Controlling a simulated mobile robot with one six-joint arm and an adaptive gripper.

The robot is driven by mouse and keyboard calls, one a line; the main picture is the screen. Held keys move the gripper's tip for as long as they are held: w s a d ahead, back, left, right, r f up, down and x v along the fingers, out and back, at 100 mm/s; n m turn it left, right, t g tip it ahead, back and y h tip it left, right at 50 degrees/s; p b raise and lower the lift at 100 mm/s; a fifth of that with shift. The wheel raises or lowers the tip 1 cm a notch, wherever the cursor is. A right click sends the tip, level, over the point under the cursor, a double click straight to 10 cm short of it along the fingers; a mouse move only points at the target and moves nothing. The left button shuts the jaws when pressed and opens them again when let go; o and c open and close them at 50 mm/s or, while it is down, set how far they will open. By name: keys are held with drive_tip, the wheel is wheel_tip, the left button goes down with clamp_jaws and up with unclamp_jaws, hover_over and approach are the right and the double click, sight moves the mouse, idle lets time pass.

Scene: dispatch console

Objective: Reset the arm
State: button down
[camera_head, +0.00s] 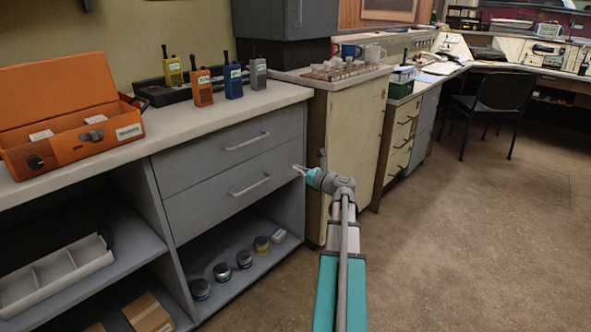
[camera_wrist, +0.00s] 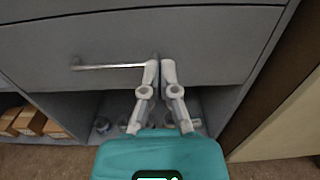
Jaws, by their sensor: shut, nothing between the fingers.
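My gripper (camera_head: 298,169) is at the end of my arm, in front of the right end of the grey drawer unit. It also shows in the wrist view (camera_wrist: 159,68), with its fingertips close together and nothing between them. In the wrist view a grey drawer (camera_wrist: 215,45) lies ahead of it, and the bar handle (camera_wrist: 110,67) is left of the fingertips. In the head view the upper drawer (camera_head: 205,155) and lower drawer (camera_head: 210,205) look shut. I cannot tell whether the fingertips touch the drawer front.
On the counter (camera_head: 170,125) are an open orange case (camera_head: 75,120) and several handheld radios (camera_head: 202,87). Several round tins (camera_head: 222,272) stand on the lower shelf. A cream cabinet (camera_head: 355,150) stands just right of my gripper. The floor (camera_head: 470,240) at right is clear; a dark chair (camera_head: 500,95) stands farther back.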

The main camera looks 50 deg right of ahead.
idle(0.4)
drive_tip(key=w+a+f+n+g+y, duration=0.25)
drive_tip(key=a+n, duration=0.35)
drive_tip(key=a, duration=0.5)
drive_tip(key=w+a+f+n+g+y+p, duration=0.15)
drive_tip(key=a+f+n+g, duration=0.35)
drive_tip(key=a, duration=0.5)
drive_tip(key=w+a+f+n+g+y, duration=0.25)
drive_tip(key=a+n, duration=0.45)
drive_tip(key=a, duration=0.4)
drive_tip(key=s+a+f+n+g+h, duration=0.35)
drive_tip(key=s+a+n, duration=0.25)
drive_tip(key=a+n, duration=0.4)
drive_tip(key=s+a+f+n+g+h, duration=0.35)
drive_tip(key=s+a+n+g, duration=0.2)
drive_tip(key=a+n, duration=0.4)
wheel_tip(320, 180, up, 39)
drive_tip(key=a+m+t+p, duration=0.1)
drive_tip(key=p, duration=3.7)
drive_tip(key=shift+s+a+f+m+p, duration=0.2)
drive_tip(key=shift+a+m+p, duration=0.05)
drive_tip(key=shift+m+p, duration=0.15)
drive_tip(key=shift+s, duration=0.1)
